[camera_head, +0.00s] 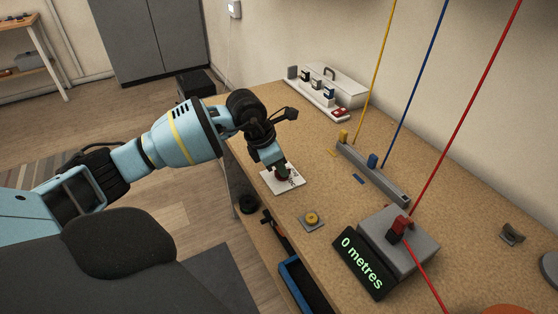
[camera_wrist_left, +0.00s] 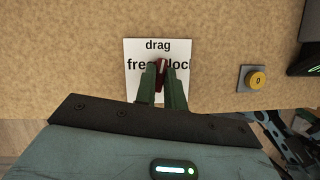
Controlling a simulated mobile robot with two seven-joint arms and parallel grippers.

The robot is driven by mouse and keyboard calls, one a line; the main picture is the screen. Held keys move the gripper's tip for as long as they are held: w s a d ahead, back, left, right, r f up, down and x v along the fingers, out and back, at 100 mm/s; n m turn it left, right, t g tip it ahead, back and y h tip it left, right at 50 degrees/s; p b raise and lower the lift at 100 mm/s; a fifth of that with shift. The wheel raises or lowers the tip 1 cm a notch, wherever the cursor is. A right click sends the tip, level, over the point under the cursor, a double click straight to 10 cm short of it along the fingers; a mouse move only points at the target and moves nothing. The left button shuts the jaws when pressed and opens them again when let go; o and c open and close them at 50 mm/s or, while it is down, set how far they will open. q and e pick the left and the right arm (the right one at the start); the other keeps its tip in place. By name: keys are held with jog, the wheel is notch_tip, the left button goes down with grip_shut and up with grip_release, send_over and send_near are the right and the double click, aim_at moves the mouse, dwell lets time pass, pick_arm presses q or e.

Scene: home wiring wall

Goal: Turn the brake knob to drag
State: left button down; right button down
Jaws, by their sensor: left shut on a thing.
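The brake knob is a small dark red knob (camera_wrist_left: 162,68) on a white plate (camera_wrist_left: 131,49). The plate reads "drag" at the top, with "free" to the left and "lock", partly covered, to the right. In the head view the plate (camera_head: 268,184) lies on the bench near its front edge. My left gripper (camera_wrist_left: 162,84) reaches down over the plate and is shut on the knob, one finger on each side. The knob's visible end points roughly up towards "drag"; its exact setting is hard to tell behind the fingers. My right gripper is not in view.
A yellow button (camera_head: 312,218) sits beside the plate. A grey box (camera_head: 402,253) with a red clamp and a "0 metres" display (camera_head: 361,270) stands further right. Yellow, blue and red cords rise near a grey rail (camera_head: 372,172). A white switch strip (camera_head: 318,97) is at the back.

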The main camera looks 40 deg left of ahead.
pick_arm(q)
jog(key=shift+r+n, duration=0.1)
jog(key=shift+n, duration=0.5)
jog(key=shift+n+y+p, duration=0.4)
jog(key=shift+p, duration=0.1)
jog(key=c, duration=1.5)
grip_release()
jog(key=shift+v, duration=3.85)
jog(key=shift+s+d, duration=0.1)
jog(key=shift+s, duration=0.1)
